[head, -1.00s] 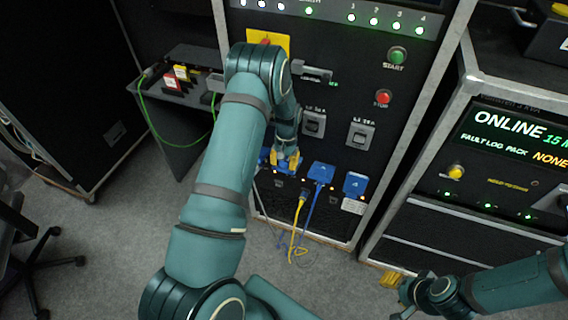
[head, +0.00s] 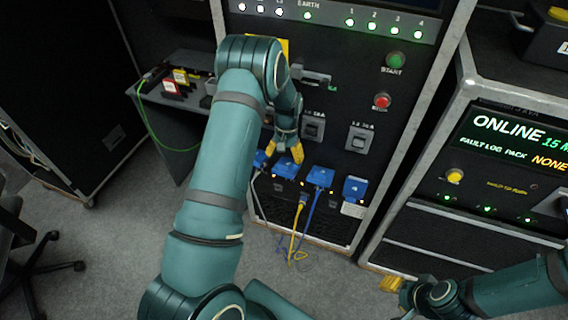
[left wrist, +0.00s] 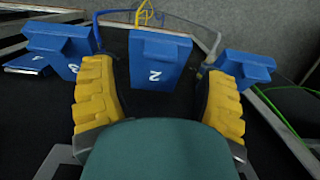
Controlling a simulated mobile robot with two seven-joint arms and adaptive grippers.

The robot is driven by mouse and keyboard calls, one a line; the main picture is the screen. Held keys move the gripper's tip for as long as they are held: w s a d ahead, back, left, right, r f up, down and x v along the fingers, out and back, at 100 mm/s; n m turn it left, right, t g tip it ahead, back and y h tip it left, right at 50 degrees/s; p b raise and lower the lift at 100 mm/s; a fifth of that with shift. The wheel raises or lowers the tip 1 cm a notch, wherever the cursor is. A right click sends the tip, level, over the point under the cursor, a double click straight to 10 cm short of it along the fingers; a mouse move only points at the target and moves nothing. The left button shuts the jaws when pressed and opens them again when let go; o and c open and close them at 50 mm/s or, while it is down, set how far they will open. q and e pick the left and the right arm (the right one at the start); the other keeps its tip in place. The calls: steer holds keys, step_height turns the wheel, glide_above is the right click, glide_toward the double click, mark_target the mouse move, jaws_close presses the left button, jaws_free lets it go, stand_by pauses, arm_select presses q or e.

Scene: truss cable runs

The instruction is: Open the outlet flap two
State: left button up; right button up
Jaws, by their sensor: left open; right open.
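Outlet flap two (head: 287,168) is a blue block low on the black rack panel. In the left wrist view the flap (left wrist: 155,60), marked with an upside-down 2, lies ahead between my open yellow fingers. My left gripper (head: 284,151) is empty and just above flap two in the head view. A gap shows on both sides of the flap, and I see no contact. I cannot tell how far the flap is tilted. My right gripper (head: 393,288) is open near the floor at the lower right, partly hidden by its own wrist.
Other blue flaps sit beside it: one to the left (head: 260,160) and two to the right (head: 320,177), (head: 355,188). A yellow cable (head: 294,235) and a blue cable (head: 307,215) hang below them. Two grey switches (head: 313,127) are above.

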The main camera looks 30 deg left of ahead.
mark_target(289, 173)
arm_select(q)
steer(key=shift+w+r, duration=0.2)
steer(key=shift+r, duration=1.25)
steer(key=shift+f, duration=0.1)
steer(key=shift+h, duration=0.3)
steer(key=s+d+f, duration=0.2)
steer(key=f, duration=0.1)
steer(key=s+d+f, duration=0.1)
steer(key=d+f, duration=0.1)
steer(key=shift+s+f, duration=0.25)
steer(key=shift+s, duration=0.15)
steer(key=s+d+f+t+h, duration=0.1)
steer(key=s+d+f+h, duration=0.15)
steer(key=s+d, duration=0.85)
steer(key=s+d+f+t+h, duration=0.1)
steer(key=s+d+f, duration=0.3)
steer(key=s+d, duration=0.65)
steer(key=w+r+t, duration=0.1)
steer(key=w+r, duration=0.3)
steer(key=w, duration=0.1)
steer(key=shift+d+r+m+t+y+b, duration=0.15)
steer(key=shift+d+m+t+y+b, duration=0.1)
steer(key=shift+m+t+y+b, duration=0.15)
